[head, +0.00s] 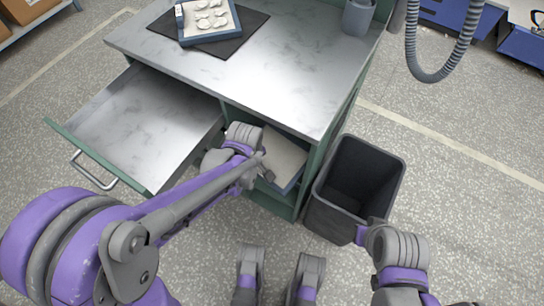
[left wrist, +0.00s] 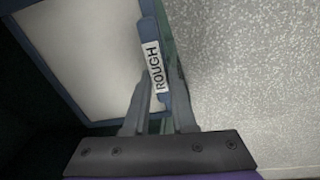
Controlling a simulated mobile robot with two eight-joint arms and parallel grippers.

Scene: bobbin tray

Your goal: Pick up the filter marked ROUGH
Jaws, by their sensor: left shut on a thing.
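The filter marked ROUGH (left wrist: 85,60) is a pale panel in a blue frame, with a white label reading ROUGH on its edge. In the head view the filter (head: 283,158) sits in the open compartment under the worktop, at the right end of the cabinet. My left gripper (head: 266,172) reaches to its front edge. In the left wrist view my left gripper (left wrist: 160,103) is shut on the blue frame edge, beside the label.
A pulled-out, empty drawer (head: 140,125) is to the left. A dark open bin (head: 318,215) stands close on the right of the compartment. On the worktop (head: 290,70) are a tray with white discs (head: 185,38) on a black mat and a grey cup (head: 358,17).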

